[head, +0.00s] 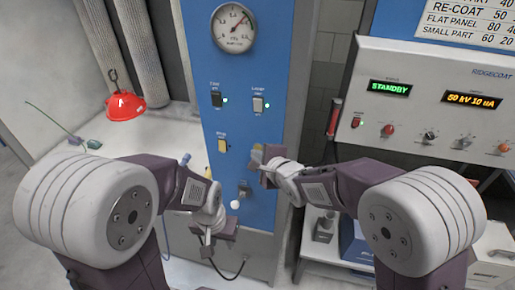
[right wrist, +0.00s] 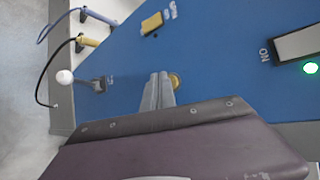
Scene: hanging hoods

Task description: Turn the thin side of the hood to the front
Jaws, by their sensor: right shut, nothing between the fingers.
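The red hood (head: 125,106) hangs from a dark hook at the left of the head view, in front of the pale wall and ducts. Which of its sides is thin I cannot tell. My right gripper (head: 257,154) is at the blue panel, well to the right of the hood; its fingers (right wrist: 158,92) are shut and empty. In the right wrist view a round brass-coloured part (right wrist: 176,81) shows beside the fingertips, partly hidden; contact is unclear. My left gripper (head: 208,248) is low in front of the panel, below and right of the hood; its finger opening is unclear.
A control console (head: 400,75) reading STANDBY stands at right. Cables hang low by the panel.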

